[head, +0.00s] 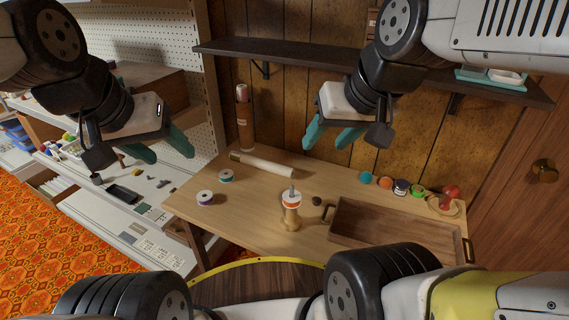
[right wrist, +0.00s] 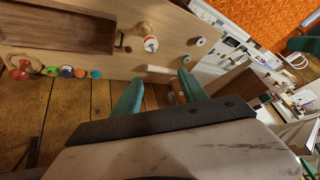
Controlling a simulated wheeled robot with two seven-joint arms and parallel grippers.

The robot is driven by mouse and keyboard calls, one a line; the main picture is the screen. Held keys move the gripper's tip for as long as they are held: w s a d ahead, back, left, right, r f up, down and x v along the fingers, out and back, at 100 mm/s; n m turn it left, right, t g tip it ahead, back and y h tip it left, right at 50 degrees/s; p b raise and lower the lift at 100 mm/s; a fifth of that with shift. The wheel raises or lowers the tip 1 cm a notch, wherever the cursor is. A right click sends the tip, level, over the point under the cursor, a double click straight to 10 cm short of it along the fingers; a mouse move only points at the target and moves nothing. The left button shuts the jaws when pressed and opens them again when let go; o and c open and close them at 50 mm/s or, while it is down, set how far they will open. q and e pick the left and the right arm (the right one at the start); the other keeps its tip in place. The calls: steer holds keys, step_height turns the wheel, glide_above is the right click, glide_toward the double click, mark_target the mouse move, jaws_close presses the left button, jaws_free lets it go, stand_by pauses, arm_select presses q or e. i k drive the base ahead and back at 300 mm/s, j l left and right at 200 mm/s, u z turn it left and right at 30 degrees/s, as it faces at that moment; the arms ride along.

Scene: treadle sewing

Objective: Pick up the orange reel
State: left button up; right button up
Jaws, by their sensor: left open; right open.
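The orange reel (head: 291,200) has pale flanges and sits on a wooden spool stand with an upright peg, near the middle of the table. It also shows in the right wrist view (right wrist: 150,44), at the top centre. My right gripper (head: 330,139) is open and empty, above and beyond the reel near the back wall; its two teal fingers show in the right wrist view (right wrist: 159,79). My left gripper (head: 164,148) is open and empty, high to the left of the table, well apart from the reel.
A purple reel (head: 205,197) and a teal reel (head: 226,176) stand left of the stand, with a pale roll (head: 262,165) behind. An open wooden tray (head: 393,230) lies right. Several small coloured items line the back right. A dark shelf (head: 300,54) crosses the wall.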

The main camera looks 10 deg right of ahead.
mark_target(290, 204)
steer(key=k+j+z, duration=0.2)
steer(key=j, duration=0.25)
steer(key=j+z, duration=0.2)
steer(key=j, duration=0.2)
steer(key=k+j+z, duration=0.2)
steer(key=j, duration=0.2)
